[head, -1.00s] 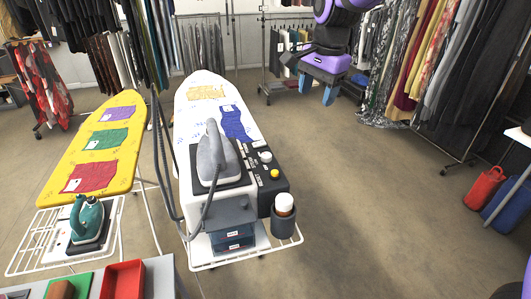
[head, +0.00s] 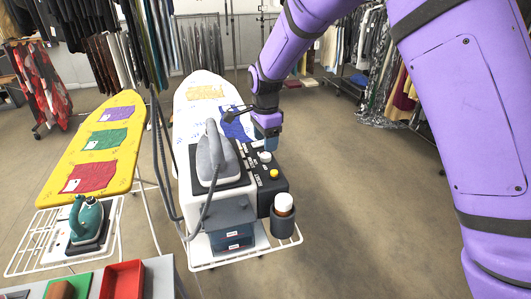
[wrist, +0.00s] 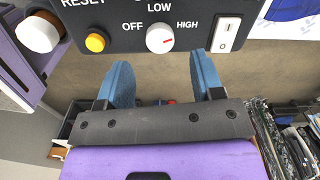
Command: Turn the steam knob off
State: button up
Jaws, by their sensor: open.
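The steam knob (wrist: 160,38) is a white dial on the dark control panel (wrist: 125,14). Its red mark points right, toward HIGH, away from OFF on its left. My gripper (wrist: 162,72) has two blue fingers spread apart and empty. In the wrist view the knob lies just beyond the gap between the fingertips, with no visible contact. In the head view my gripper (head: 266,138) is close behind the knob, partly hidden by my wrist.
A yellow button (wrist: 96,42) lies left of the knob and a white rocker switch (wrist: 226,36) right of it. The grey iron (head: 214,155), its hose and a white-capped bottle (head: 284,203) stand close by. The floor right of the board is clear.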

aim_at(265, 155)
jog(key=shift+f, duration=2.5)
jog(key=c, duration=0.9)
